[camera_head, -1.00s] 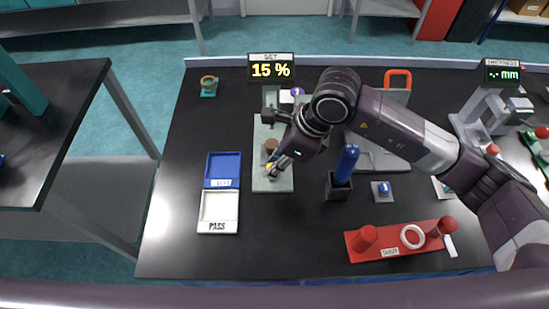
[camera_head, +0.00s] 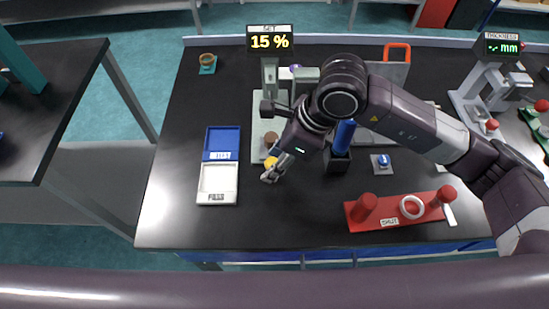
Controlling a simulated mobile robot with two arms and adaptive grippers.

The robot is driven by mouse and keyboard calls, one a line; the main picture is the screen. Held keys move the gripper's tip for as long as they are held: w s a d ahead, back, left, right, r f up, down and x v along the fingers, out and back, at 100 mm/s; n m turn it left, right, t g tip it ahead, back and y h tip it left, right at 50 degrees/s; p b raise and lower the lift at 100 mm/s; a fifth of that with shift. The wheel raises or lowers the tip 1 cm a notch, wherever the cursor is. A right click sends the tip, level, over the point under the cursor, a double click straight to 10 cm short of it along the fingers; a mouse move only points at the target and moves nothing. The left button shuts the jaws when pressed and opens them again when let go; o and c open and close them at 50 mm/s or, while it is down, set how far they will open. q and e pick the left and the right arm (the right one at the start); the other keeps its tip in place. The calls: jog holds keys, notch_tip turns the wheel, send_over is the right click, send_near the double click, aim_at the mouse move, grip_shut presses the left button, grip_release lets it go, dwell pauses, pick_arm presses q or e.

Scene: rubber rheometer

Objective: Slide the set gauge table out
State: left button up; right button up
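A brown round piece (camera_head: 271,138) sits over the plate, and a yellow knob (camera_head: 270,162) shows at the plate's front edge. The sliding table itself is mostly hidden by my arm. My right gripper (camera_head: 268,178) reaches down from the right, its tips just in front of the yellow knob. Whether its fingers hold anything is too small to tell. My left gripper is out of view.
A blue and white TEST/PASS tray (camera_head: 218,198) lies left of the gauge. A blue-handled tool in a black block (camera_head: 337,162) and a red rack (camera_head: 375,222) with a white ring stand to the right. The bench front before the gripper is clear.

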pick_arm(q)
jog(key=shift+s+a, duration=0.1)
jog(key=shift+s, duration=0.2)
pick_arm(e)
jog(key=v, duration=1.2)
